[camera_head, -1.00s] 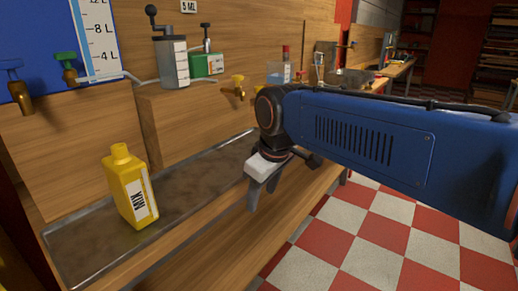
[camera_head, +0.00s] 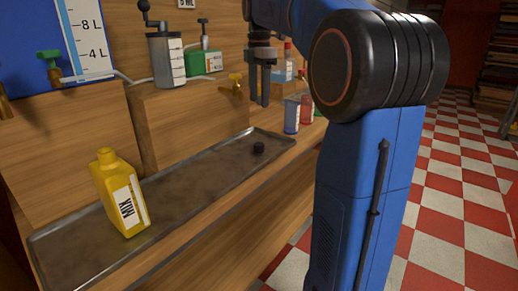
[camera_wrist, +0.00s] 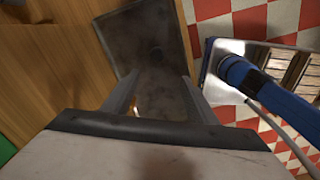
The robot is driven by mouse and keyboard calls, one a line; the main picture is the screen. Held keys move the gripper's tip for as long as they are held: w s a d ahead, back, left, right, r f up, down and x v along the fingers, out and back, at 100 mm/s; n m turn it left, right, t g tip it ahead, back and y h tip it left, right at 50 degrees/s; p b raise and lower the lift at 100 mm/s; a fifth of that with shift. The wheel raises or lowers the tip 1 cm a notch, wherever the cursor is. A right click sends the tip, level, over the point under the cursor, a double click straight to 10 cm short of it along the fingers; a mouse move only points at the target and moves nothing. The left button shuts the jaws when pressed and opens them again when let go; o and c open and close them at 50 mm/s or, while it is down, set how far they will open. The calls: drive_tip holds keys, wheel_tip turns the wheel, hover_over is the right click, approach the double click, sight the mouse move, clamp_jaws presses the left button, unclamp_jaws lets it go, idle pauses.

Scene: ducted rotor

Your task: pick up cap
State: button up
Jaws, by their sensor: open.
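The cap (camera_head: 258,148) is a small black round piece lying on the metal tray (camera_head: 190,191), near its far right end. In the wrist view a small dark round spot, likely the cap (camera_wrist: 155,53), shows on the tray just beyond the fingertips. My gripper (camera_head: 263,103) is open and empty, pointing down above the tray's far end. It is above the cap and apart from it. Its two fingers also show in the wrist view (camera_wrist: 161,77). The yellow MIX bottle (camera_head: 121,198) stands upright on the tray at the left.
A grey crank canister (camera_head: 166,59) and a green box (camera_head: 203,64) sit on the wooden ledge behind the tray. A yellow tap (camera_head: 236,81) sticks out from the ledge. A white-and-blue bottle (camera_head: 291,115) and a red bottle (camera_head: 307,108) stand beyond the tray's far end.

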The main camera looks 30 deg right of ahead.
hover_over(259, 144)
drive_tip(key=f, duration=1.1)
drive_tip(key=shift+s, duration=0.2)
drive_tip(key=shift+w+f, duration=0.2)
drive_tip(key=shift+f, duration=2.9)
drive_tip(key=c, duration=1.1)
